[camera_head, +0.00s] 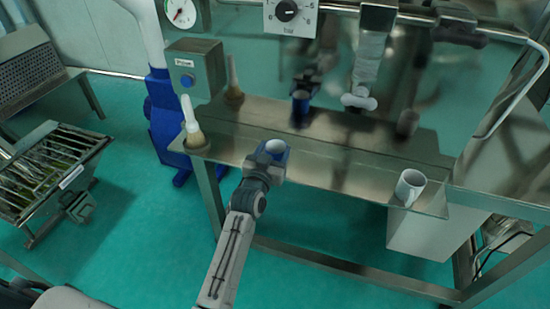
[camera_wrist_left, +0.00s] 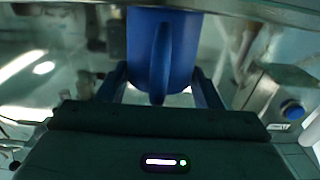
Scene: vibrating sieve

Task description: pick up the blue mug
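The blue mug (camera_head: 281,156) is at the front edge of the steel table, with its pale inside showing. My left gripper (camera_head: 273,162) reaches it from the front and partly covers it. In the left wrist view the blue mug (camera_wrist_left: 145,45) sits between the two fingers of my left gripper (camera_wrist_left: 160,82), its handle facing the camera. The fingers lie against both sides with no clear gap. Whether the mug touches the table is hidden. My right gripper is not in view.
A white mug (camera_head: 410,187) stands on the right of the steel table (camera_head: 330,160). Cone-shaped pieces (camera_head: 194,135) and a box with a blue button (camera_head: 193,68) are at the left. The shiny back panel mirrors the mugs. A slatted metal rack (camera_head: 50,165) stands far left.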

